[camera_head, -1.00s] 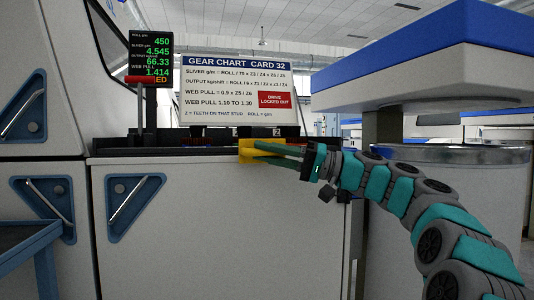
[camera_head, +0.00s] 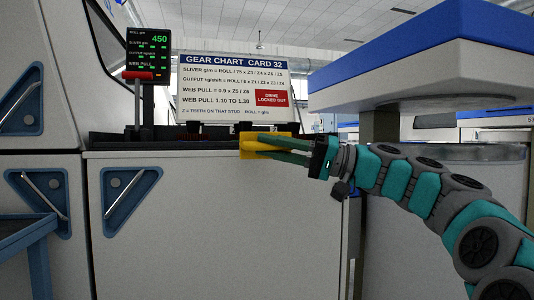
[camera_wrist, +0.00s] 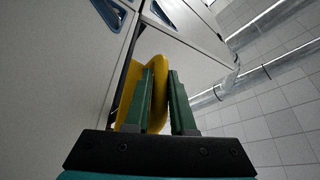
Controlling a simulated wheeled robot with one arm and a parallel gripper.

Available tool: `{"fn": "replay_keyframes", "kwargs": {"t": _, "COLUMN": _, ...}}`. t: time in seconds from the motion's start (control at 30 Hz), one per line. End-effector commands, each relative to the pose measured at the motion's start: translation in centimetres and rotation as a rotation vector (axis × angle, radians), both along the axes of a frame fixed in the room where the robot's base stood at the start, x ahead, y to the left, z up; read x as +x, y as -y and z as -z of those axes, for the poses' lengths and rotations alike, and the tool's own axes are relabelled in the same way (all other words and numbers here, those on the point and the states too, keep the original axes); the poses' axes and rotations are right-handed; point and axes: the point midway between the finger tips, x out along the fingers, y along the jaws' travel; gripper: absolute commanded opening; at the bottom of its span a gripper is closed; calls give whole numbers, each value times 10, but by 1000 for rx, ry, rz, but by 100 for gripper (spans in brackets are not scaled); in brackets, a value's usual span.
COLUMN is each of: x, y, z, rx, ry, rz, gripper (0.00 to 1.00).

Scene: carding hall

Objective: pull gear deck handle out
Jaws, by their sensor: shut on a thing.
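The yellow gear deck handle (camera_head: 249,150) stands at the front edge of the dark gear deck (camera_head: 130,140), on top of the pale cabinet. My gripper (camera_head: 262,146) reaches in from the right, and its green fingers are shut on the yellow handle. In the wrist view, the yellow handle (camera_wrist: 160,85) sits between the two green fingers (camera_wrist: 161,95), with part of it behind the left finger. The fingers and the handle hide part of the deck behind them.
A gear chart sign (camera_head: 220,85) and a small readout (camera_head: 148,50) stand behind the deck. The pale cabinet front (camera_head: 220,220) is below. A blue and grey overhanging block (camera_head: 430,60) is above my arm. A blue cart (camera_head: 30,240) stands at the left.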

Motion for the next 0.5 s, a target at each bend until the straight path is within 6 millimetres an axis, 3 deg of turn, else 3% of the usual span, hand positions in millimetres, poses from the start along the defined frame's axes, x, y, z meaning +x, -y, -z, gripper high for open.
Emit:
{"fn": "replay_keyframes", "kwargs": {"t": 0.47, "x": -10, "y": 3, "z": 1, "rx": -2, "ry": -1, "rz": -3, "gripper": 0}}
{"fn": "replay_keyframes", "kwargs": {"t": 0.5, "x": -10, "y": 2, "z": 1, "rx": -1, "ry": 0, "rz": -4, "gripper": 27}}
